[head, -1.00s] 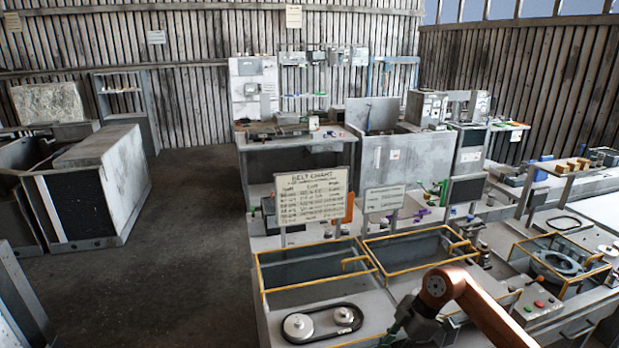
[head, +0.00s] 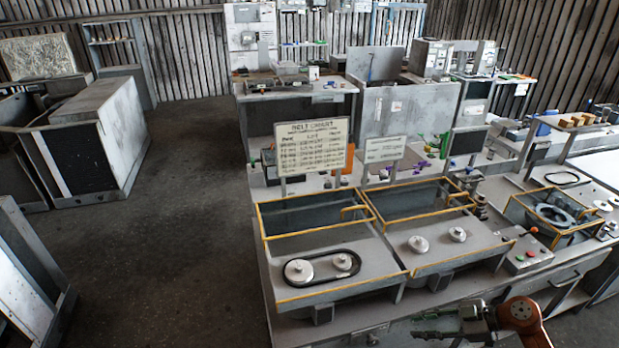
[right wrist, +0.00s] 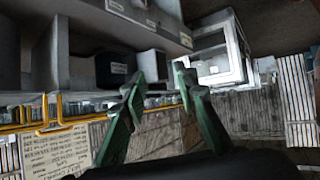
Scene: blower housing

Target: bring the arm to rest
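My right gripper (head: 437,327) is low in the head view, in front of the bench's front edge and below the yellow-rimmed trays. In the right wrist view its two green fingers (right wrist: 158,95) stand apart with nothing between them. My left gripper is not in view. The left tray (head: 345,292) holds two pulleys (head: 299,271) with a black belt (head: 347,263) around them. The right tray (head: 440,268) holds two bare pulleys (head: 418,244).
A belt chart sign (head: 311,147) and a smaller sign (head: 385,148) stand behind the trays. A control box (head: 528,255) with buttons and a yellow-framed housing (head: 553,215) are to the right. The floor (head: 185,220) at the left is open.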

